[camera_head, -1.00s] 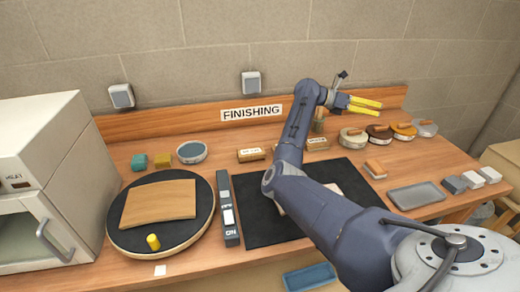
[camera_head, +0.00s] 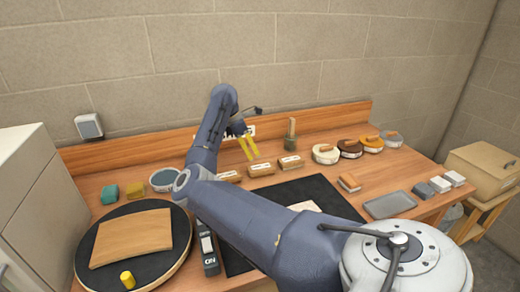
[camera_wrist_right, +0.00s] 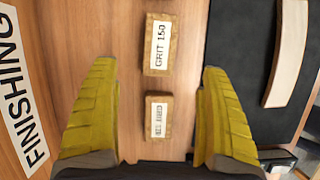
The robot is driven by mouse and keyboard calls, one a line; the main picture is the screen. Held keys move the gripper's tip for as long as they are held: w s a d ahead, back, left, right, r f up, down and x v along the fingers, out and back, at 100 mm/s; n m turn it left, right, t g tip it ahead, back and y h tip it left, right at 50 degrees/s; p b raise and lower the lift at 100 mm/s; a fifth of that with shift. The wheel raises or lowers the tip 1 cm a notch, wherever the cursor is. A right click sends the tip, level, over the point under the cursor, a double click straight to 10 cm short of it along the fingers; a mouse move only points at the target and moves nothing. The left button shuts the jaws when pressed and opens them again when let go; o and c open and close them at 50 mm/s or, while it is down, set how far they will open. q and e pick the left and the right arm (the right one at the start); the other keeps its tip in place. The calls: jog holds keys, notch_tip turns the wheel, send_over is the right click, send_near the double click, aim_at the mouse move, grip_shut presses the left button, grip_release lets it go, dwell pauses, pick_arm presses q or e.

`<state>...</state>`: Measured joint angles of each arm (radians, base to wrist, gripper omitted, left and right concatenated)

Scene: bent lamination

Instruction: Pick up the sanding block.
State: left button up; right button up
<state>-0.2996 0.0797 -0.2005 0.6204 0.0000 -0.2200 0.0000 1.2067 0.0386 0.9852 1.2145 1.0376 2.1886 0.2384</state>
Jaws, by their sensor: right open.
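Three small brown blocks with white labels stand in a row on the bench: a left one (camera_head: 229,176), a middle one (camera_head: 262,169) and a right one (camera_head: 290,162). The right wrist view shows two of them: a block labelled GRIT 150 (camera_wrist_right: 158,45) and a nearer block (camera_wrist_right: 157,118) with an unclear label. A plain brown-topped block (camera_head: 349,183) lies by the black mat; I cannot tell which is the sanding block. My right gripper (camera_head: 249,147) is open and empty above the row, its yellow fingers (camera_wrist_right: 158,70) apart either side of the row. My left gripper is out of view.
A round black turntable (camera_head: 172,262) bearing a curved wooden sheet (camera_head: 132,236) is at left. Several round tins, including a white-topped one (camera_head: 325,154), stand at the back right. A grey tray (camera_head: 390,204) lies in front. The FINISHING sign (camera_wrist_right: 22,90) is close beside the fingers.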

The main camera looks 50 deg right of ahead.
aim_at(260, 167)
jog(key=shift+x, duration=5.85)
jog(key=c, duration=1.3)
